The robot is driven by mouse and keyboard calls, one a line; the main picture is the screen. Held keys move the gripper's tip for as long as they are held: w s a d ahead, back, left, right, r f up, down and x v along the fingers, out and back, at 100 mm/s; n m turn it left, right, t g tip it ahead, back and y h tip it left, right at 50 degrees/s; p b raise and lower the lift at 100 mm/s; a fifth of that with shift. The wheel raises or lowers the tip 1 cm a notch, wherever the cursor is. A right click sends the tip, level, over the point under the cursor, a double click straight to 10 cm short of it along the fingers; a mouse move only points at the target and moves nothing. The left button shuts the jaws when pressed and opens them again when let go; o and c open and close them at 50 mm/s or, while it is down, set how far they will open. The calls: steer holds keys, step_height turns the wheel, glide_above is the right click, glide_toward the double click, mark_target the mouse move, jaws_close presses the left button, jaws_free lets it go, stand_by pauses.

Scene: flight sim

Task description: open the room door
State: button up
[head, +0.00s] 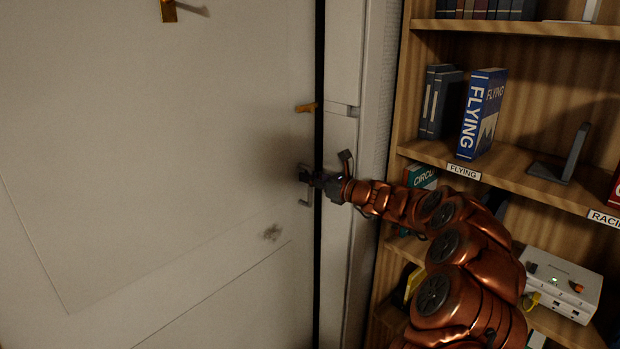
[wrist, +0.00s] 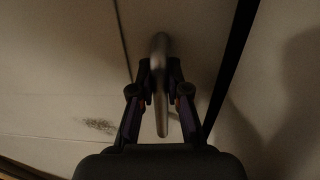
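The white room door (head: 150,140) fills the left of the head view. Its metal handle (head: 305,199) is near the door's right edge. A narrow dark strip runs between door and frame; I cannot tell whether it is an open gap. My gripper (head: 308,178) is at the handle, reaching in from the right. In the wrist view, the grey handle (wrist: 161,112) stands between the two fingers of my gripper (wrist: 160,75), with a fingertip close against each side. The fingers appear shut on it. The exact contact is dark and partly hidden.
A wooden bookshelf (head: 510,178) with books stands right of the door frame (head: 343,80), close to my arm. A white box (head: 562,280) sits on a lower shelf. A brass-coloured latch piece (head: 306,107) is on the door above the handle.

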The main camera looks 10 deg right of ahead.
steer(key=o, duration=0.5)
steer(key=shift+s+d, duration=0.1)
steer(key=v, duration=1.1)
steer(key=shift+s+d, duration=0.3)
